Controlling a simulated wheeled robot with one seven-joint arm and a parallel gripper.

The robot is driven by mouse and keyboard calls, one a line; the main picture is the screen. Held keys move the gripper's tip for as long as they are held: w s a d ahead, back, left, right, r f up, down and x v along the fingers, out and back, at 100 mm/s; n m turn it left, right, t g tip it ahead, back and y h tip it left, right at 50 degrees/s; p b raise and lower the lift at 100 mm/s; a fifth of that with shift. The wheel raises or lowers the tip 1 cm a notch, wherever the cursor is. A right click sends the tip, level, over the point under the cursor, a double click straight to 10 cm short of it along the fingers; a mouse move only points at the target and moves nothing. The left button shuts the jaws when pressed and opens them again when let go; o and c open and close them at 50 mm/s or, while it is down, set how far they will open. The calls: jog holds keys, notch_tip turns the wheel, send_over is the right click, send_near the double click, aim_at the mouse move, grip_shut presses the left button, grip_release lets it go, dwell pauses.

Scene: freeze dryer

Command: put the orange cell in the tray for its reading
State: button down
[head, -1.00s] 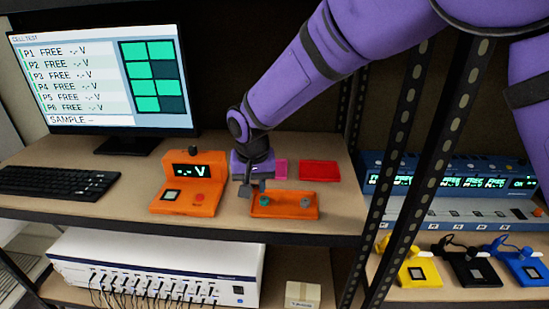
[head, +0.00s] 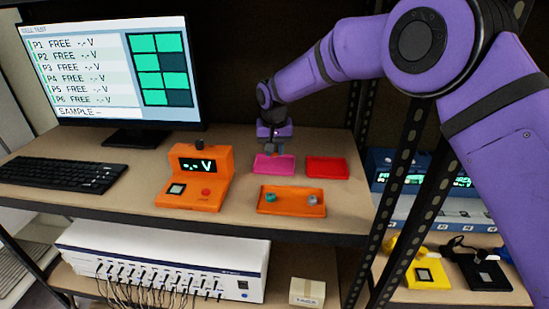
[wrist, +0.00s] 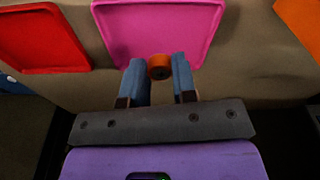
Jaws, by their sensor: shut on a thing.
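My gripper (head: 274,149) is at the pink tray (head: 274,165), near its back edge in the head view. In the wrist view, the blue fingers of my gripper (wrist: 158,75) are shut on a small round orange cell (wrist: 158,62), with a dark centre on its top. The cell shows over the near edge of the pink tray (wrist: 158,25); I cannot tell its height above it. The red tray (head: 327,168) is empty. The orange tray (head: 291,209) holds a teal cell (head: 271,197) and a grey cell (head: 312,199).
The orange tester (head: 196,180) reads "-.-V" and stands left of the trays. The monitor (head: 106,75) and keyboard (head: 60,174) are farther left. A metal rack post (head: 394,180) rises at the right. Bare shelf lies between the tester and the trays.

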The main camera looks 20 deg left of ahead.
aim_at(274, 165)
jog(key=shift+w, duration=0.25)
jog(key=shift+w+f, duration=0.1)
jog(key=shift+f, duration=1.7)
jog(key=shift+f, duration=0.15)
jog(key=c, duration=0.9)
grip_release()
jog(key=shift+a, duration=0.1)
jog(key=shift+s+d+r, duration=0.1)
jog(key=shift+s+r, duration=0.05)
jog(key=shift+r, duration=1.15)
jog(key=shift+s+d+r, duration=0.1)
jog(key=shift+s+r, duration=0.05)
jog(key=shift+r, duration=1.15)
jog(key=shift+s+r, duration=0.15)
jog(key=shift+r, duration=1.15)
